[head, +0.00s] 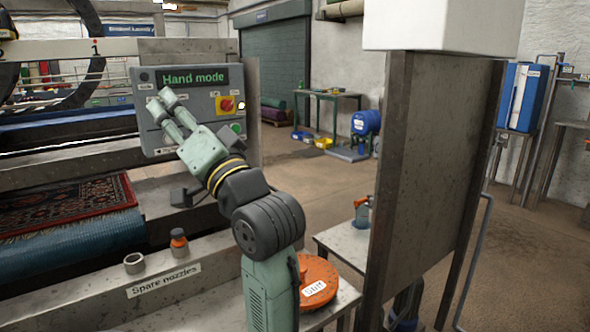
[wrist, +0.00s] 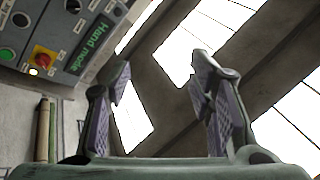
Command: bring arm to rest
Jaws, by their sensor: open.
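My gripper (head: 161,103) is in front of the grey control panel (head: 200,138) in the head view, its fingers pointing up and to the left. In the wrist view my gripper (wrist: 160,78) has its two fingers wide apart with nothing between them. Beyond them are the roof beams and bright skylights. The panel's display (head: 192,78) reads "Hand mode". The panel also shows at the upper left of the wrist view (wrist: 58,28), apart from the fingers. My arm hides part of the panel's lower face.
A red knob (head: 227,104) and a green button (head: 236,128) are on the panel. Below left, a patterned rug (head: 70,215) lies on the machine. A post-framed partition (head: 432,170) stands right of my arm.

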